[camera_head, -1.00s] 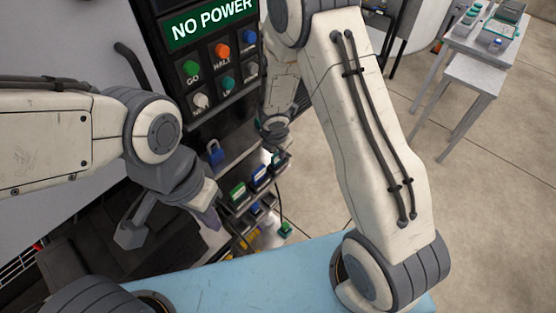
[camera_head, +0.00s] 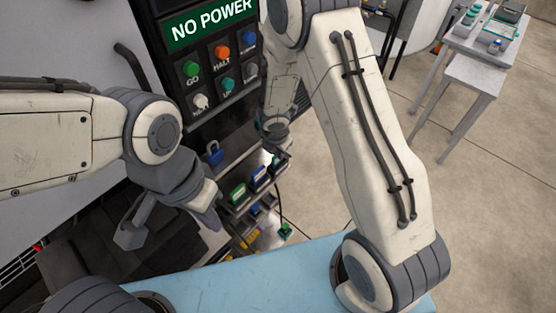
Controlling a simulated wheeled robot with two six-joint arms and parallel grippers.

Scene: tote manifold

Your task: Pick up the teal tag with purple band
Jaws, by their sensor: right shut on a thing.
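I cannot make out the teal tag with purple band for certain. My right gripper (camera_head: 279,148) is small and partly hidden by its own wrist, low in front of the black panel, by the right end of the shelf. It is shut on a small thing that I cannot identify. A small green-teal piece (camera_head: 275,161) shows just below it, but I cannot tell whether it is held. My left gripper (camera_head: 213,218) points down at the left end of the shelf. Its jaws are too dark and foreshortened to read.
A black panel (camera_head: 187,105) with coloured buttons and a "NO POWER" sign stands behind. A blue padlock (camera_head: 214,154), a green block (camera_head: 238,193) and a blue block (camera_head: 258,174) are by the shelf. A light-blue surface (camera_head: 250,285) lies in front. White tables (camera_head: 478,80) stand far right.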

